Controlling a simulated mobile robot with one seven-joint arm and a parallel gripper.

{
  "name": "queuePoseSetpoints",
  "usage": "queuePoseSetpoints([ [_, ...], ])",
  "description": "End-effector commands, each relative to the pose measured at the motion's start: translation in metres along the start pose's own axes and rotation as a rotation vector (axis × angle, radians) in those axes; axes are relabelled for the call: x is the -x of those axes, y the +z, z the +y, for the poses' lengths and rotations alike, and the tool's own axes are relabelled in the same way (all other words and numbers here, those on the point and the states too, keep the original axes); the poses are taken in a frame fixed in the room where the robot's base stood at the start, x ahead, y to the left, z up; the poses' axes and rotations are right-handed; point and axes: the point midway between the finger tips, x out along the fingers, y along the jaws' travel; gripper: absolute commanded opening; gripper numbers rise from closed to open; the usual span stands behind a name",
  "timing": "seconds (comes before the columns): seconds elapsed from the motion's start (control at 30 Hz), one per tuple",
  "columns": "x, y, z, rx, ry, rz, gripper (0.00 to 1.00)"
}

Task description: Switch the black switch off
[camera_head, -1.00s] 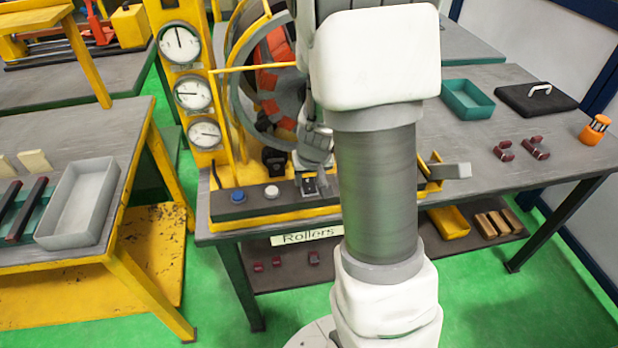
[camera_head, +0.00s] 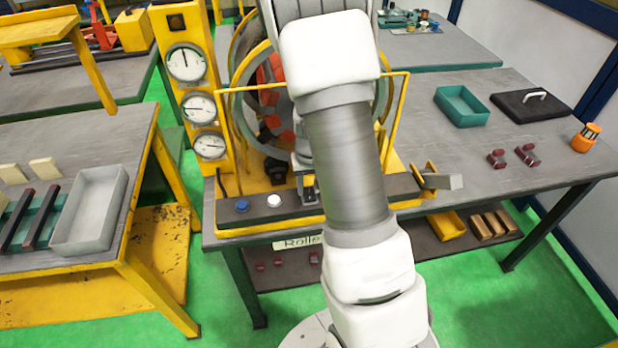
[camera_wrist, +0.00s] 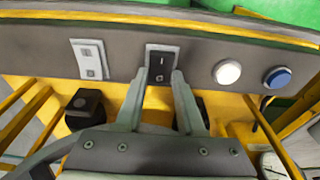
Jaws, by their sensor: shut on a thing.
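The black switch (camera_wrist: 162,63) is a small dark rocker with white marks, set in the grey control panel (camera_wrist: 120,38) in the wrist view. My gripper (camera_wrist: 159,78) has a finger on each side of the switch's lower part and is shut on it. In the head view my gripper (camera_head: 307,190) is at the panel, right of the white button (camera_head: 274,201). My arm and gripper hide the switch there. Which way the rocker is tipped is not clear.
The white button (camera_wrist: 227,72) and the blue button (camera_wrist: 277,77) sit right of the switch in the wrist view. A pale switch plate (camera_wrist: 90,59) is to its left. Yellow rails and gauges (camera_head: 186,63) stand close behind the panel. The right table has free room.

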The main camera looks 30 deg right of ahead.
Motion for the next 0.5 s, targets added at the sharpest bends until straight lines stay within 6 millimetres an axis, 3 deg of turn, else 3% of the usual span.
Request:
queuePoseSetpoints([
  [0.5,-0.0009,-0.0012,0.0002,0.0,0.001,-0.064,0.0],
])
